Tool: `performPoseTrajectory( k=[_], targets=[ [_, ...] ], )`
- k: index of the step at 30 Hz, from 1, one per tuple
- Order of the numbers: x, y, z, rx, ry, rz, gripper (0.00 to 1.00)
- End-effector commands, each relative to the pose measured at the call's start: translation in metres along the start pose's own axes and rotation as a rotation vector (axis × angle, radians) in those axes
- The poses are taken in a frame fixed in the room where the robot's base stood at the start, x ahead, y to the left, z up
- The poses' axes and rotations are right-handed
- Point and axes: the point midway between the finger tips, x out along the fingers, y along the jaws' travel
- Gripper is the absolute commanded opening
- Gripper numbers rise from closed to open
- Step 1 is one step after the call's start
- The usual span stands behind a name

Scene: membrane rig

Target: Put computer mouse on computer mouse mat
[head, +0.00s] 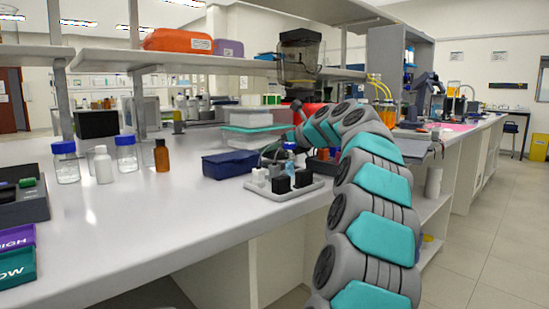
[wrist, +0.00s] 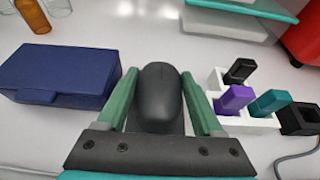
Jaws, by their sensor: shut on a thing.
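The computer mouse (wrist: 158,98), dark grey and rounded, sits between the two green fingers of my gripper (wrist: 160,82) in the wrist view. The fingers are shut on its sides. The bright bench top shows around and beyond it; I cannot tell how high it is held. In the head view my arm reaches over the bench, and the mouse cannot be made out there. I cannot identify the computer mouse mat in either view.
A blue case (wrist: 62,75) lies close left of my gripper. A white holder (wrist: 240,122) with coloured blocks stands close right. Lidded containers (wrist: 235,22) are beyond. Bottles (head: 126,154) stand at the left in the head view; the front bench (head: 110,225) is clear.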

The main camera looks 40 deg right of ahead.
Motion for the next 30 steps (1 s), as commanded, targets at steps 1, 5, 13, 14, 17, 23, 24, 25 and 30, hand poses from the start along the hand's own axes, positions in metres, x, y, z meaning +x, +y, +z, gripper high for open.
performPoseTrajectory(
  k=[1,5,13,14,17,23,24,25,30],
  targets=[
    [0.003,0.000,-0.007,0.002,0.000,0.000,0.10],
    [0.008,0.000,-0.020,0.001,0.001,0.001,0.10],
    [0.009,0.000,-0.021,0.000,0.001,0.000,0.71],
    [0.009,0.000,-0.021,0.000,0.000,0.000,0.75],
    [0.009,0.000,-0.021,0.000,0.000,-0.001,0.82],
    [0.008,0.000,-0.021,0.000,-0.001,-0.001,0.82],
    [0.008,0.000,-0.020,0.000,-0.001,-0.001,0.82],
    [0.007,0.000,-0.020,0.000,-0.001,-0.001,0.82],
    [-0.004,0.000,-0.019,-0.001,-0.003,-0.002,0.82]
  ],
)
